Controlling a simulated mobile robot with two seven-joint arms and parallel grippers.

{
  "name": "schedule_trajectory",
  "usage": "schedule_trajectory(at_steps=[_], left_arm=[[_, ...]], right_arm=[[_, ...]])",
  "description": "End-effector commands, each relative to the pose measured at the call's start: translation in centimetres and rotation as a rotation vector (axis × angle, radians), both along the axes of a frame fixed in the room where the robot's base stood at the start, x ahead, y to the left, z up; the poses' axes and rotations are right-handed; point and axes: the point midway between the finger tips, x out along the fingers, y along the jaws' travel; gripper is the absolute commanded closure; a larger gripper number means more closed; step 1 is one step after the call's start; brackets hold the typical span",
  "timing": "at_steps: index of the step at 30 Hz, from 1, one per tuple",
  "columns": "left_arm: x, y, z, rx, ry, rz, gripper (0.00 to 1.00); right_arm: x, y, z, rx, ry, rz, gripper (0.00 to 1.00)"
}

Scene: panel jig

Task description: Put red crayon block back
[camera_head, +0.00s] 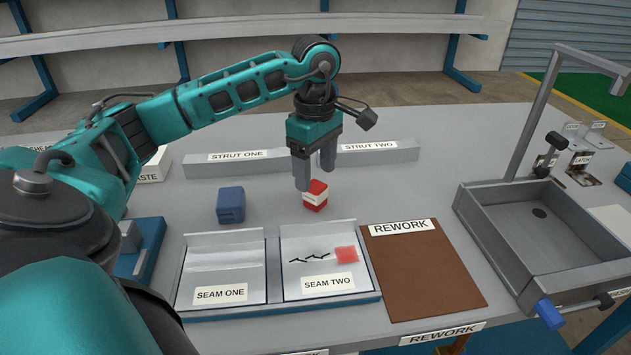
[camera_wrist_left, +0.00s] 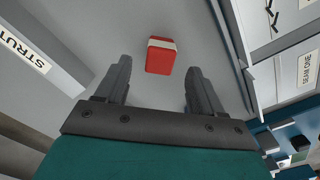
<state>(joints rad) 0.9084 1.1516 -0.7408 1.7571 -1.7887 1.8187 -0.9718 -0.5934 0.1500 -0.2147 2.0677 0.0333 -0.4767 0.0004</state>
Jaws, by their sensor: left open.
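The red crayon block (camera_head: 315,198), red with a white band, stands on the grey table behind the SEAM TWO panel. In the left wrist view the red crayon block (camera_wrist_left: 160,58) shows just beyond the fingertips, roughly between their lines. My left gripper (camera_head: 314,174) is open and empty, pointing down above and close to the block; its fingers also show in the left wrist view (camera_wrist_left: 160,75). The SEAM TWO panel (camera_head: 310,240) bears a black zigzag line and a pinkish-red patch (camera_head: 346,255). My right gripper is not in view.
A blue block (camera_head: 231,205) stands left of the red one. The blank SEAM ONE panel (camera_head: 222,270), a brown REWORK mat (camera_head: 425,275) and a grey basin (camera_head: 555,240) lie in front and right. Grey strut bars (camera_head: 270,162), labelled STRUT ONE and STRUT TWO, run behind.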

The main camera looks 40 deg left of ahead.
Motion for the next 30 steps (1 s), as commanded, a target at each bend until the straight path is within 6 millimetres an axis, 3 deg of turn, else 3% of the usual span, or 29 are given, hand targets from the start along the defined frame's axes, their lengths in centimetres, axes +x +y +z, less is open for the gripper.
schedule_trajectory(at_steps=[3, 10, 30], left_arm=[[0.1, -0.1, 3.0, -0.001, -0.004, 0.000, 0.32], [0.0, 0.0, 6.2, -0.002, -0.001, 0.000, 0.32], [0.0, 0.0, 6.8, -0.001, 0.001, -0.001, 0.32]], right_arm=[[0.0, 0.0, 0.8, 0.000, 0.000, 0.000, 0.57], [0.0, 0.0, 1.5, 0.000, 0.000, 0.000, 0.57], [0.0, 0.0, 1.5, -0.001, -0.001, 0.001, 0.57]])
